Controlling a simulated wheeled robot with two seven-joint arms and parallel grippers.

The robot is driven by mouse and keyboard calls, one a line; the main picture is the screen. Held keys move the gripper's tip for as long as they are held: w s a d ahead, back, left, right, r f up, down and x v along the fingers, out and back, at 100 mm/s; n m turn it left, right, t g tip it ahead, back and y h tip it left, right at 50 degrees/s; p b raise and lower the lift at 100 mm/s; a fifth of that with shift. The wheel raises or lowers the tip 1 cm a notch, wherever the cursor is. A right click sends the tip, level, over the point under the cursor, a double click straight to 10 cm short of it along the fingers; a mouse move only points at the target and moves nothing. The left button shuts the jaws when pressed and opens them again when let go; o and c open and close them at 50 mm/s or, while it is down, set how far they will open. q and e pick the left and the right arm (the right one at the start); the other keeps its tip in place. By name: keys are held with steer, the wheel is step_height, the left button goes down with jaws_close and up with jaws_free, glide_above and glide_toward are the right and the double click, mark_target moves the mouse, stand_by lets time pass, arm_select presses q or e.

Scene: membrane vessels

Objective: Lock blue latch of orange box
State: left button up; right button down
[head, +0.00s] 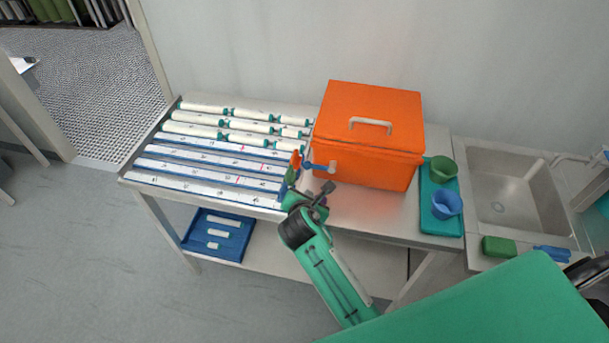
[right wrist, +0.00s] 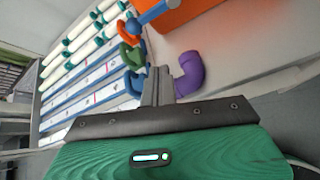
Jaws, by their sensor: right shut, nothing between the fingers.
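The orange box (head: 368,140) stands shut on the steel table, with a pale handle on its lid. Its blue latch (head: 318,167) is a short bar with a ball end that sticks out to the left from a pale mount on the box's front. In the right wrist view the latch (right wrist: 152,14) shows at the top, beside the orange wall of the box (right wrist: 190,14). My right gripper (head: 318,196) is shut and empty in front of the latch, its fingertips (right wrist: 160,74) apart from it. My left gripper is not in view.
Coloured curved pieces, including a purple one (right wrist: 188,74) and an orange one (head: 296,160), lie close by the right gripper. White tubes on racks (head: 190,165) fill the table's left. A teal tray (head: 427,215) with two cups stands right of the box, before the sink (head: 510,195).

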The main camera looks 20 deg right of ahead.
mark_target(319, 167)
steer(key=shift+w+a+r+n+t, duration=0.15)
steer(key=shift+w+a+r+n, duration=0.15)
steer(key=shift+w+n, duration=0.3)
steer(key=shift+w+a+r+n+t, duration=0.15)
steer(key=shift+w+a+r+n, duration=0.15)
steer(key=shift+w+n, duration=0.3)
steer(key=p+x, duration=0.2)
steer(key=x, duration=0.6)
steer(key=shift+w+d, duration=0.1)
steer(key=shift+x, duration=0.85)
steer(key=shift+w, duration=0.15)
